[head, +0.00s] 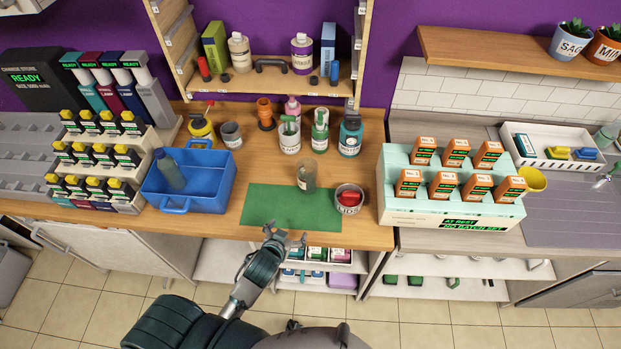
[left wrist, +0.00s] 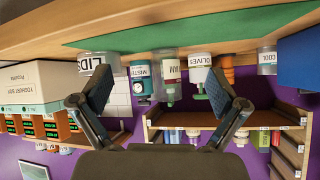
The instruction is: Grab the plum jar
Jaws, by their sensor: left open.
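No label that I can read says plum, so I cannot tell for sure which jar is the plum jar. A grey-brown see-through jar (head: 306,176) stands upright at the back right of the green mat (head: 285,208). The left wrist view shows a jam container (left wrist: 170,70) and an olives container (left wrist: 199,68). My left gripper (head: 284,239) is open and empty, at the mat's front edge, apart from the jars. My right gripper does not show.
A lids bowl (head: 349,199) stands right of the mat. A blue tub (head: 206,180) with a bottle is left of it. A mint-green rack (head: 448,205) with orange boxes stands further right. A wooden shelf frame (head: 267,82) rises behind. The mat's front is clear.

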